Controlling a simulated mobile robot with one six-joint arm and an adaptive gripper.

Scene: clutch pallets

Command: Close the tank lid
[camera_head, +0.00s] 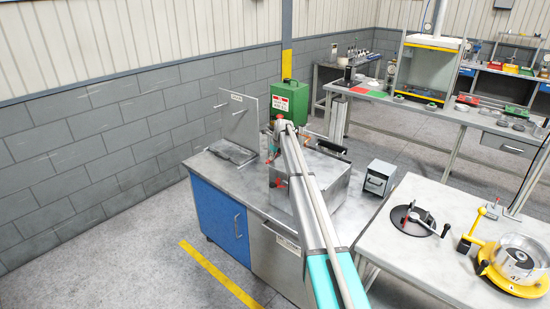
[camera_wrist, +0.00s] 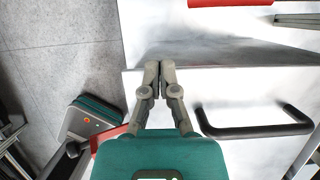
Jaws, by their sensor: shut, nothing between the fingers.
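The tank lid (camera_head: 240,118) is a pale grey panel with a small label near its top. It stands raised, close to upright, at the back left of the steel-topped bench. My gripper (camera_wrist: 158,66) is shut and empty in the wrist view, over the edge of a pale surface. In the head view my arm reaches to the right of the lid, and its fingers cannot be made out. No contact with the lid shows.
A black bar handle (camera_wrist: 255,124) is right of my fingers in the wrist view. A metal box (camera_head: 337,190) is partly behind my arm on the bench. A green box (camera_head: 290,100) stands behind. A small grey unit (camera_head: 379,178) is at the right. Floor is clear at left.

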